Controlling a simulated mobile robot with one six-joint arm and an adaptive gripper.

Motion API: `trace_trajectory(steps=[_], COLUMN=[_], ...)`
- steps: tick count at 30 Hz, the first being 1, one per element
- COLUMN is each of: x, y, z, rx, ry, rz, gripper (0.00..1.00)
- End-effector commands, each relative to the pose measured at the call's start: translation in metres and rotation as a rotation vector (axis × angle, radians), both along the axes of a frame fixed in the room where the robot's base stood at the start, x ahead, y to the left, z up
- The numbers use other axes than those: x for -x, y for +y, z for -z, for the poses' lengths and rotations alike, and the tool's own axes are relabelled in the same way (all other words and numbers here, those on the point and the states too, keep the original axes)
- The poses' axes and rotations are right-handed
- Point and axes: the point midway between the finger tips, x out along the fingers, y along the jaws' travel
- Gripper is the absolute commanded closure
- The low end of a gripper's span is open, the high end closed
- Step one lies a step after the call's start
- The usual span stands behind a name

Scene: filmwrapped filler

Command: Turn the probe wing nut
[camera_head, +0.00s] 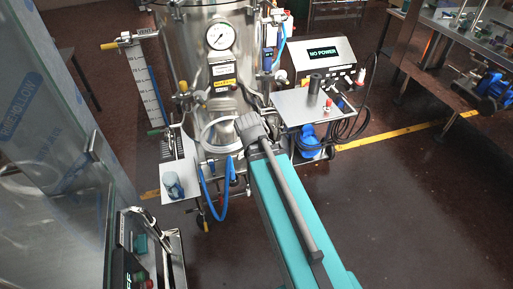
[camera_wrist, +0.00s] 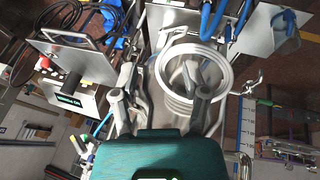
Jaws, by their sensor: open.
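The steel vessel (camera_head: 205,55) stands upright at the top centre of the head view, with a round gauge (camera_head: 220,36) and labels on its front. In the wrist view, my gripper (camera_wrist: 158,82) has its two grey fingers spread apart with nothing held between them. The fingers are in front of the vessel's fittings and a white coiled hose (camera_wrist: 160,72). A small winged metal part (camera_wrist: 249,84) shows right of the coil; I cannot tell whether it is the probe wing nut. In the head view my arm hides most of my gripper and the fittings before it.
A control box (camera_head: 323,58) reading "NO POWER" stands right of the vessel, behind a metal shelf (camera_head: 300,104). Blue hoses (camera_head: 217,190) hang below the vessel. A film-wrapped glass panel (camera_head: 45,130) stands at left. Open floor (camera_head: 420,210) lies at lower right.

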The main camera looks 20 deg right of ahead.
Motion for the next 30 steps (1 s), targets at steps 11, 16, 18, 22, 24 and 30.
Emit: trace_trajectory(steps=[11, 16, 18, 22, 24, 30], x=[0.002, 0.003, 0.007, 0.019, 0.028, 0.054], y=[0.004, 0.007, 0.012, 0.033, 0.049, 0.088], z=[0.001, 0.002, 0.003, 0.009, 0.012, 0.017], rx=[-0.014, -0.02, -0.036, -0.098, -0.142, -0.255], ry=[0.014, 0.019, 0.036, 0.101, 0.15, 0.288], rz=[0.001, 0.0, 0.001, 0.002, -0.001, -0.013], gripper=[0.41, 0.41, 0.41, 0.41, 0.41, 0.41])
